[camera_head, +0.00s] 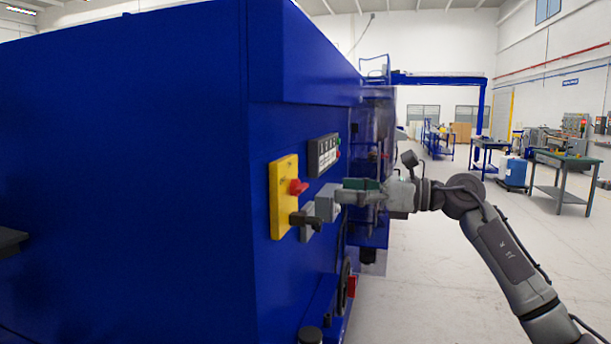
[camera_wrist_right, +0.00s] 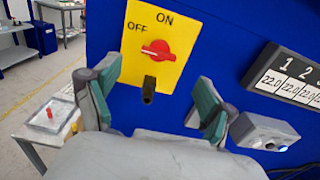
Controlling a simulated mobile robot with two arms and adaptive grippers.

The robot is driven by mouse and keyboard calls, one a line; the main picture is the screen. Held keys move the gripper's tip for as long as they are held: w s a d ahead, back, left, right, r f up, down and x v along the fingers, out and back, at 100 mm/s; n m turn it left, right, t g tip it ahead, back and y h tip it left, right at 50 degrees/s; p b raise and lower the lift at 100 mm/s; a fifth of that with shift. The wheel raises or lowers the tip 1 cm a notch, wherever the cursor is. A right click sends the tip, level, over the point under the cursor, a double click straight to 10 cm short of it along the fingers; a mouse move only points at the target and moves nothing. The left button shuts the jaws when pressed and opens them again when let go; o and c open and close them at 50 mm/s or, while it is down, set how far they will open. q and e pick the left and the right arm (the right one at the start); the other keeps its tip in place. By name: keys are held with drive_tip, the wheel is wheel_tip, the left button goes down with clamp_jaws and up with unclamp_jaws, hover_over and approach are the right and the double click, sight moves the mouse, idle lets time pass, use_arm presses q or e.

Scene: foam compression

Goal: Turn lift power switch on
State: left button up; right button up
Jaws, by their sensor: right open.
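The power switch is a red rotary knob (camera_wrist_right: 157,50) on a yellow plate (camera_wrist_right: 178,22) marked OFF at the left and ON at the top. The knob lies nearly level, its left end towards OFF. The knob (camera_head: 298,187) and plate (camera_head: 283,205) also show on the blue machine's side in the head view. My right gripper (camera_wrist_right: 155,98) is open and empty, its green-padded fingers spread below and either side of the knob, apart from it. In the head view the right gripper (camera_head: 350,191) is right of the plate.
A dark peg (camera_wrist_right: 149,90) sticks out below the knob, between the fingers in the picture. A grey box (camera_wrist_right: 266,131) and a numbered display (camera_wrist_right: 290,80) are at the right. The blue machine (camera_head: 170,170) fills the left; open floor (camera_head: 430,270) lies right.

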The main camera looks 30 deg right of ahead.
sight(305, 186)
drive_tip(key=p+x, duration=0.1)
drive_tip(key=x, duration=0.2)
drive_tip(key=p+x, duration=0.2)
drive_tip(key=x, duration=0.1)
drive_tip(key=shift+w+a+r, duration=0.1)
drive_tip(key=shift+a+r, duration=0.1)
drive_tip(key=shift+r, duration=0.05)
drive_tip(key=shift+w+a+f, duration=0.2)
drive_tip(key=shift+w+a, duration=0.25)
drive_tip(key=shift+w, duration=0.15)
drive_tip(key=shift+c, duration=0.3)
drive_tip(key=c, duration=1.1)
